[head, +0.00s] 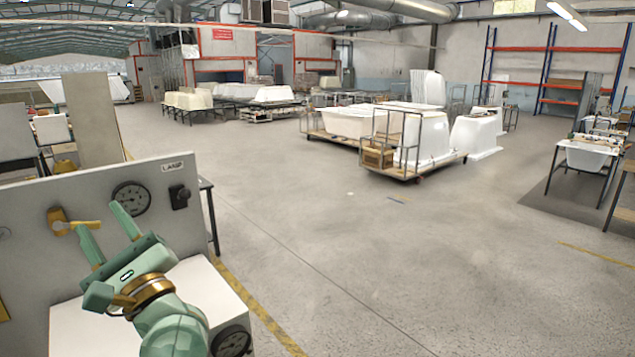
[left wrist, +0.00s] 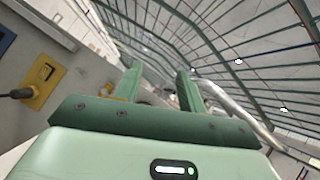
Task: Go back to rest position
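My left gripper (head: 99,218) is pale green and stands in front of a grey panel (head: 60,200) at the lower left of the head view. Its two fingers are apart with nothing between them. In the left wrist view the same gripper (left wrist: 158,72) shows spread, empty fingers pointing up toward the roof beams. I cannot tell whether a fingertip touches the panel. My right gripper is in neither view.
White bathtub shells (head: 350,122) stand on carts farther back. A table (head: 590,145) stands at the right. The grey floor in the middle is clear.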

